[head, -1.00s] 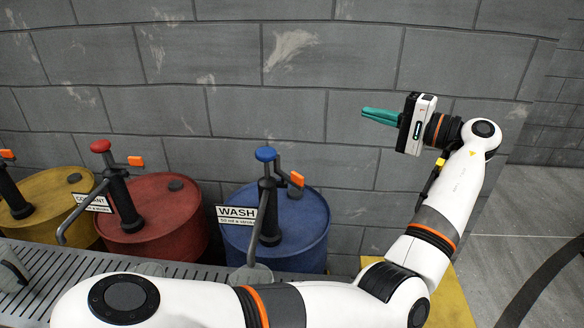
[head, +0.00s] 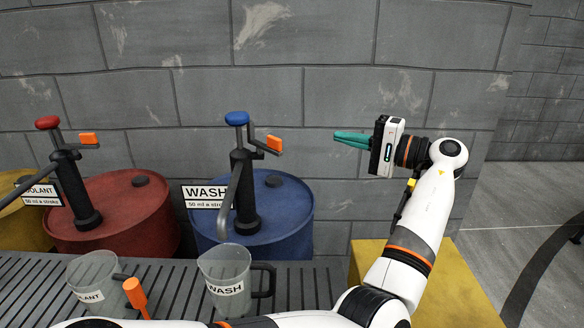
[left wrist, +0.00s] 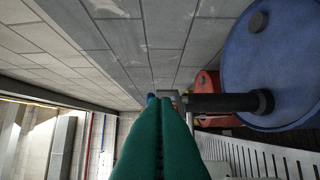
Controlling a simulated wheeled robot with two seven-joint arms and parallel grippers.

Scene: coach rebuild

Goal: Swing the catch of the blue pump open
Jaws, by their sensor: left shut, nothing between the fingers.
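The blue pump (head: 243,188) stands upright on the blue drum (head: 287,213), with a blue knob (head: 237,118) on top. Its catch, an orange tab (head: 274,143), sticks out to the right of the pump's head. My left gripper (head: 338,137) has teal fingers pressed together. It points left towards the catch from the right, apart from it and near its height in the head view. In the left wrist view the shut fingers (left wrist: 157,108) point at the pump's head, and the dark pump column (left wrist: 230,103) lies to their right. The fingers mostly hide the catch there.
A red drum (head: 150,212) with a red-knobbed pump stands to the left. A clear WASH jug (head: 225,270) and another jug (head: 93,275) stand on the slatted rack (head: 300,285) in front. The grey block wall (head: 330,90) is behind. A yellow block (head: 450,270) is at right.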

